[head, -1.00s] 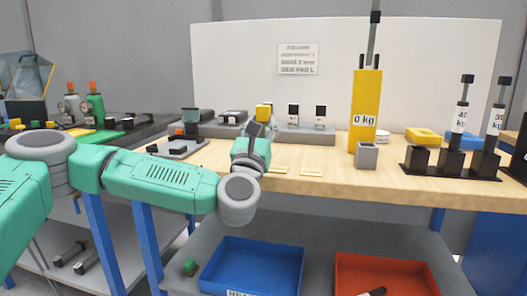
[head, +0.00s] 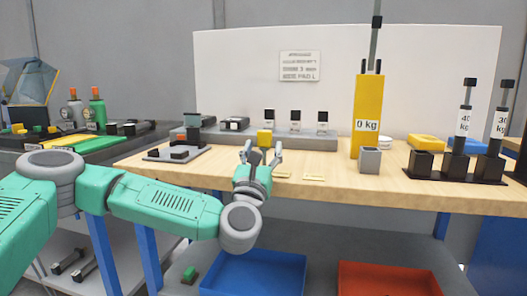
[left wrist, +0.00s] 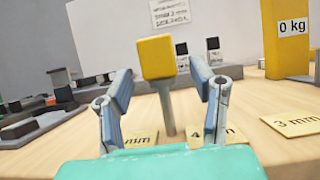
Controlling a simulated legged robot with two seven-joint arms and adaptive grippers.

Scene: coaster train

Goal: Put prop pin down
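The prop pin, with a yellow block head (head: 264,138) and a thin grey shaft, stands about upright on the wooden table. In the left wrist view the head (left wrist: 156,57) shows between my fingers and the shaft meets the table between two small yellow plates. My left gripper (head: 262,157) is open, with its fingers spread on either side of the pin. In the left wrist view the gripper (left wrist: 166,88) has clear gaps between both fingers and the pin. My right gripper is not in view.
A yellow "3 mm" plate (left wrist: 294,122) lies on the table to the right. A yellow 0 kg column (head: 367,112) and a grey cup (head: 369,160) stand further right. A grey stand with several black-topped blocks (head: 315,138) is behind. Blue (head: 252,280) and red bins (head: 390,283) are below.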

